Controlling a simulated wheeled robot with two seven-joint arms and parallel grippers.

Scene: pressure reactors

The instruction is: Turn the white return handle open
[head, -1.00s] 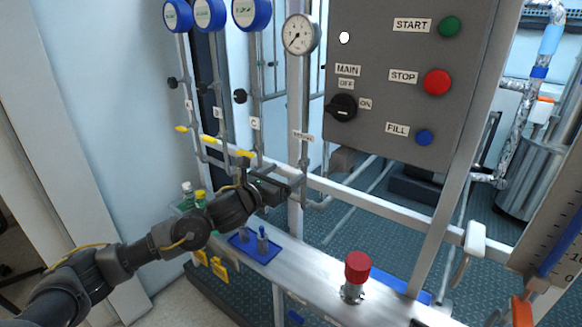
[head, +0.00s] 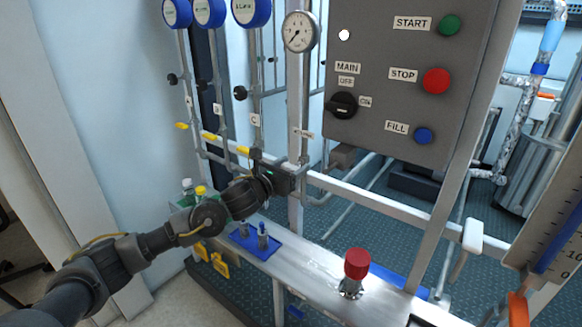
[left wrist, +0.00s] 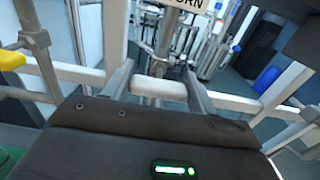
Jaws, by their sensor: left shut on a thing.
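My left gripper (head: 298,178) is at the vertical pipe below the round gauge, just under the small RETURN label (head: 303,133). In the left wrist view its two fingers (left wrist: 158,90) stand on either side of a short whitish bar, which looks like the white return handle (left wrist: 160,88). The gripper is shut on it. In the head view the gripper hides the handle, and its exact angle is hard to tell. The end of the label shows above the fingers in the left wrist view (left wrist: 185,5). My right gripper is not in view.
A white frame rail (head: 390,211) runs right from the gripper. Yellow handles (head: 209,136) sit on pipes to the left. A grey control panel (head: 400,80) is above right. A red-capped fitting (head: 357,264) and a blue tray (head: 256,245) are on the bench below.

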